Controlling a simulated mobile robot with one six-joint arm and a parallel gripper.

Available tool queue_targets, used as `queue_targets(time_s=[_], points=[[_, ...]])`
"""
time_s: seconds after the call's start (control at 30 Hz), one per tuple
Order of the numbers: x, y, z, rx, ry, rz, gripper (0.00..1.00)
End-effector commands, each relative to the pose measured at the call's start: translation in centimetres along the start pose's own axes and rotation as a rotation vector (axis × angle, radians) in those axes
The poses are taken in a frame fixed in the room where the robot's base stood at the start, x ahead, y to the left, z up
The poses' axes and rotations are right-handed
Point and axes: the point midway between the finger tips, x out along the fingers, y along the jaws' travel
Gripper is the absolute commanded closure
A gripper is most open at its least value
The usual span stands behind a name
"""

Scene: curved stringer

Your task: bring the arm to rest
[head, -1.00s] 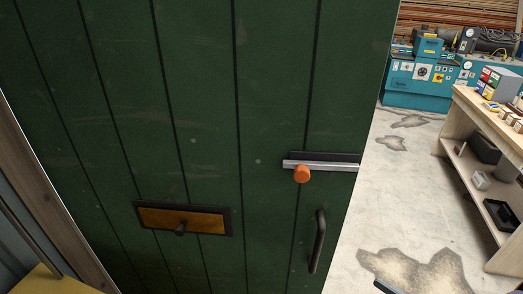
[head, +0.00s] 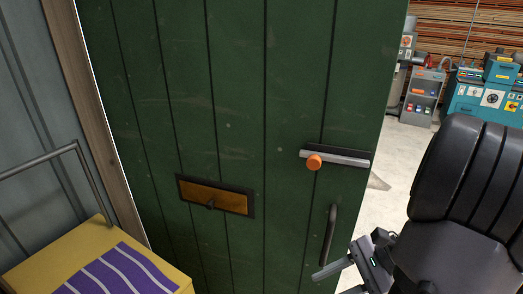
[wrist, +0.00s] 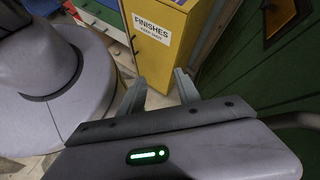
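My arm (head: 465,185) rises on the right side of the head view, dark and close to the camera. My gripper (head: 335,280) is low in that view, just right of the lower end of the door's handle (head: 329,235); I cannot tell whether they touch. In the wrist view my gripper (wrist: 160,78) shows two fingers apart with nothing between them. The green plank door (head: 230,90) fills the middle of the head view. It bears a metal bolt (head: 345,160) with an orange knob (head: 314,162), and a brass-coloured plate (head: 215,196) with a dark knob.
A yellow cabinet (wrist: 165,50) marked "FINISHES" lies beyond the fingers; its top (head: 55,255) carries a purple striped cloth (head: 120,275) in the head view. A wooden post (head: 95,110) stands left of the door. Blue machinery (head: 480,95) stands behind at right.

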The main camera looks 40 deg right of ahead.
Motion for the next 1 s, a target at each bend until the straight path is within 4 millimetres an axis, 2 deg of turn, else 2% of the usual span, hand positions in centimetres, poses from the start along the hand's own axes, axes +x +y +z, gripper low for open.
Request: queue_targets(time_s=[0.1,0.2,0.3,0.43,0.5,0.6,1.0], points=[[4.9,-1.2,6.2,-0.374,0.192,0.252,0.6],[8.5,-0.7,11.8,-0.767,0.349,0.383,0.6],[11.1,0.7,16.7,-1.147,0.446,0.402,0.6],[12.7,2.5,21.3,-1.499,0.484,0.331,0.6],[13.0,3.2,22.7,-1.604,0.484,0.291,0.6],[13.2,3.7,23.6,-1.664,0.481,0.264,0.6],[13.1,3.6,23.7,-1.665,0.481,0.263,0.6]])
